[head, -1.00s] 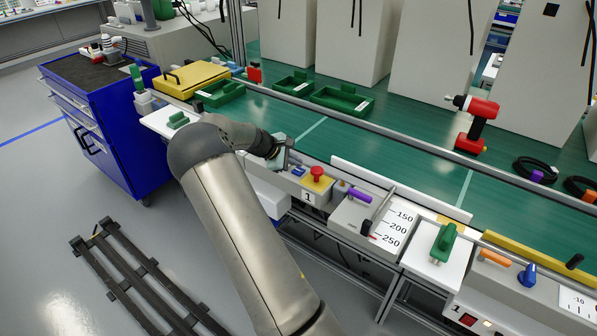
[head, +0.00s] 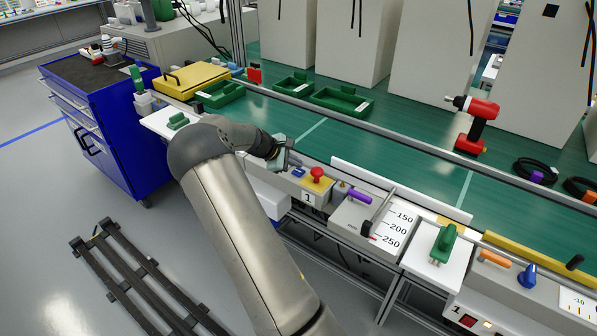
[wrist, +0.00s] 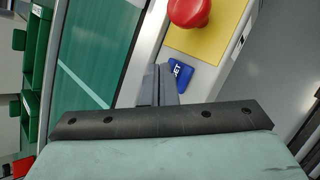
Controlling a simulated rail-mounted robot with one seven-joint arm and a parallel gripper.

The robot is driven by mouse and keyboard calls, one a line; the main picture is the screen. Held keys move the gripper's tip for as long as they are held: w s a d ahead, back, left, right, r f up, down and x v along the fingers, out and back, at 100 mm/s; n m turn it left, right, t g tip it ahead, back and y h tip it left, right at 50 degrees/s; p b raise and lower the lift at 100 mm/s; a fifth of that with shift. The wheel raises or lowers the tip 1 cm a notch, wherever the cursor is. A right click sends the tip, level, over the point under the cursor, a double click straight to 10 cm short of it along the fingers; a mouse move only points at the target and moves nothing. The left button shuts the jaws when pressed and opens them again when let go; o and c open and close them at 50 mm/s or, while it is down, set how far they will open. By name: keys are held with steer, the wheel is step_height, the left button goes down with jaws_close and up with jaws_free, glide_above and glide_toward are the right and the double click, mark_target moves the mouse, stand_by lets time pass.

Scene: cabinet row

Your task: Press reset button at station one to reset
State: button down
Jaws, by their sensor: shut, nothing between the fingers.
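The station one box (head: 309,198) carries a "1" label, a red mushroom button (head: 317,174) and a blue reset button (head: 298,171). In the wrist view the blue button (wrist: 180,75) shows white letters ending in "ET"; its left part is hidden behind my fingers. The red button (wrist: 188,10) sits on a yellow plate above it. My gripper (wrist: 158,84) is shut and empty, its tips at the left edge of the blue button. I cannot tell if they touch it. In the head view my gripper (head: 284,157) is just up-left of the box.
A purple handle (head: 359,195) and a slider panel (head: 366,225) with a scale stand to the right of the box. The green bench (head: 330,140) lies behind, with a rail along its front. Green trays (head: 340,99) and a red drill (head: 474,122) rest on it.

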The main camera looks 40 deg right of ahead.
mark_target(295, 172)
steer(key=shift+f, duration=0.15)
stand_by(0.6)
steer(key=shift+f, duration=0.3)
steer(key=shift+f+b, duration=0.45)
stand_by(0.6)
steer(key=shift+r, duration=0.1)
steer(key=shift+r+p, duration=0.55)
steer(key=shift+r, duration=0.2)
steer(key=shift+r+p, duration=1.65)
steer(key=shift+r, duration=0.95)
steer(key=shift+f, duration=0.1)
